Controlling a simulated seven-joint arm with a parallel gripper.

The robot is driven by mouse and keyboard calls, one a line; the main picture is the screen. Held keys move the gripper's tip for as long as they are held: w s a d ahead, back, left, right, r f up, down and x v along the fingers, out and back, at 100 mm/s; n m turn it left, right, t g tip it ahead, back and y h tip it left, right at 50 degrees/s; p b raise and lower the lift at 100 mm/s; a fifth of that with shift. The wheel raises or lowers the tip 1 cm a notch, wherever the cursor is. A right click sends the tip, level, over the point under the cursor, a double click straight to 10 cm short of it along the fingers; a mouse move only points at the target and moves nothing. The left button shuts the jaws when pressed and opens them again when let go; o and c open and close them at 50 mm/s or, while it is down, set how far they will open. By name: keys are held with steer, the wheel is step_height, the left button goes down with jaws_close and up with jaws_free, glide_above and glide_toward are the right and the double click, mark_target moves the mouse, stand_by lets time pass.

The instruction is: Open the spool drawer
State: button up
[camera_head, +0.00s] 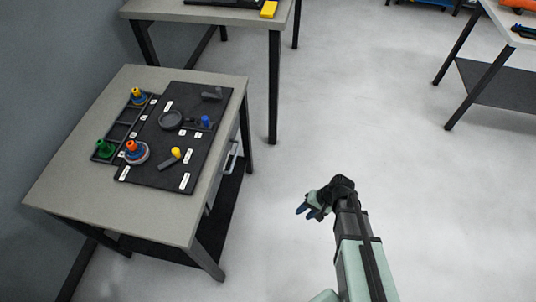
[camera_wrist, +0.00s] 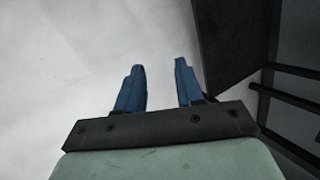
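The spool drawer (camera_head: 225,163) sits under the top of the grey table at the left of the head view, on the table's right side. Its light front and a bar handle (camera_head: 232,157) show at a steep angle. It looks shut, though the angle makes this hard to judge. My gripper (camera_head: 306,210) is to the right of the table and apart from the handle, over open floor. In the wrist view my gripper (camera_wrist: 160,85) has its two blue fingers apart with nothing between them. The drawer handle cannot be made out in the wrist view.
A black mat (camera_head: 160,180) with coloured spools and small tools lies on the table top (camera_head: 75,185). Dark table legs (camera_head: 205,262) and a low dark shelf (camera_head: 180,245) stand below. Another table (camera_head: 210,14) is behind. The floor (camera_head: 350,120) between the tables is clear.

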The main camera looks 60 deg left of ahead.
steer(key=s+a+r+n+g+y, duration=0.1)
steer(key=a+r+g+y, duration=0.25)
steer(key=a+r, duration=0.5)
steer(key=s+a+r+g+y, duration=0.25)
steer(key=a+r+y, duration=0.35)
steer(key=a, duration=0.4)
steer(key=x, duration=1.2)
steer(key=shift+h, duration=0.45)
steer(key=shift+s+d+r, duration=0.1)
jaws_close()
